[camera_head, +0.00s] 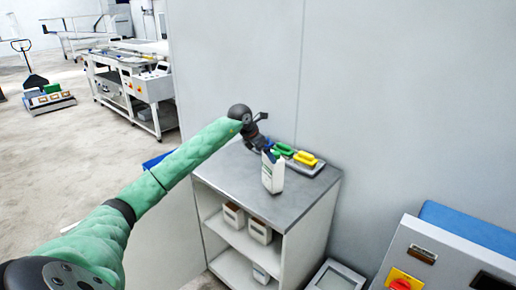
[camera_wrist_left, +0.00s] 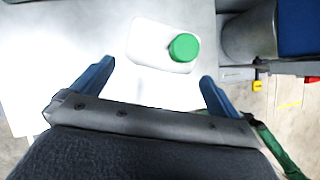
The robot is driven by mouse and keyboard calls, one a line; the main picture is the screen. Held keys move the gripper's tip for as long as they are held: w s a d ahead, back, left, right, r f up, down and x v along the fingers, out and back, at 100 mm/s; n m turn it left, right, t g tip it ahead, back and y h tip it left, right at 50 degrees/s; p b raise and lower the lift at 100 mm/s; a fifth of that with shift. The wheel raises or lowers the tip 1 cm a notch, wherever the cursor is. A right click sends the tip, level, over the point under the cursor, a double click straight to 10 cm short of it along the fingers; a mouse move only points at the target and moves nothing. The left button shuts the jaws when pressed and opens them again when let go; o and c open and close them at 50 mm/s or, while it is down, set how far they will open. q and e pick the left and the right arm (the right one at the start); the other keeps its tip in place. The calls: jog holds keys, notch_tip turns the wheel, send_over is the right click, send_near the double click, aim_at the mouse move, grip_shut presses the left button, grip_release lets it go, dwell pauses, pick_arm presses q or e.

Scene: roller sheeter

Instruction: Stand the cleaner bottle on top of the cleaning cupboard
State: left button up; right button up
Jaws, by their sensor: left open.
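The cleaner bottle (camera_head: 273,175) is white with a label and appears to stand upright on the grey top of the cleaning cupboard (camera_head: 235,178). My left gripper (camera_head: 266,149) is just behind the bottle in the head view, over the cupboard top, and partly hidden by it. In the left wrist view the white bottle (camera_wrist_left: 150,45) with its green cap shows just past the fingertips of the open left gripper (camera_wrist_left: 158,70). The fingers appear apart from the bottle. My right gripper is not in view.
A tray (camera_head: 310,170) with green and yellow-handled items sits at the back of the cupboard top. Several white containers (camera_head: 259,230) stand on the shelves below. A grey wall (camera_head: 400,90) rises behind. A control panel (camera_head: 440,260) is at the lower right.

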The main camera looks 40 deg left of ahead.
pick_arm(q)
jog(key=shift+b+v, duration=0.7)
jog(key=shift+v, duration=1.85)
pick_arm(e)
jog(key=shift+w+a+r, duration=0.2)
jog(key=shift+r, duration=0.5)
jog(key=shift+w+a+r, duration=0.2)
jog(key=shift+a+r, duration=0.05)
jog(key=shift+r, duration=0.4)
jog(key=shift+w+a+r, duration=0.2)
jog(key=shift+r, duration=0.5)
